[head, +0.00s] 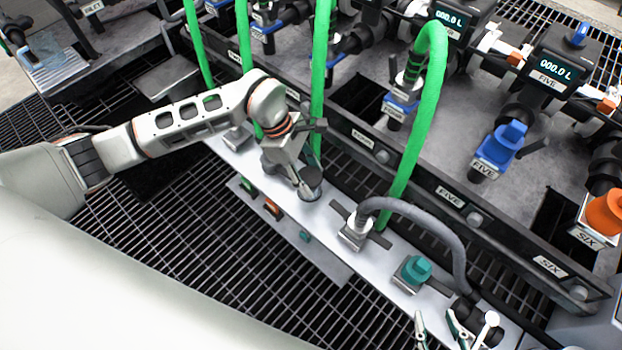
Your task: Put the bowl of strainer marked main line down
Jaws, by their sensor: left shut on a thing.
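My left gripper (305,187) reaches in from the left over the pale metal shelf (333,228). It is shut on a small dark cup-shaped piece (313,176), which looks like the strainer bowl. The fingers partly hide it, and I cannot tell whether it touches the shelf. No main line marking is readable. What looks like my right gripper (437,326) shows only its fingertips at the bottom edge, spread apart with nothing between them.
A grey hose (440,222) arches from a fitting (356,232) on the shelf. A teal-capped fitting (415,268) stands nearby. Green hoses (412,150) rise in front of the manifold with its blue valve handle (500,145). A small orange piece (272,207) lies on the lower ledge.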

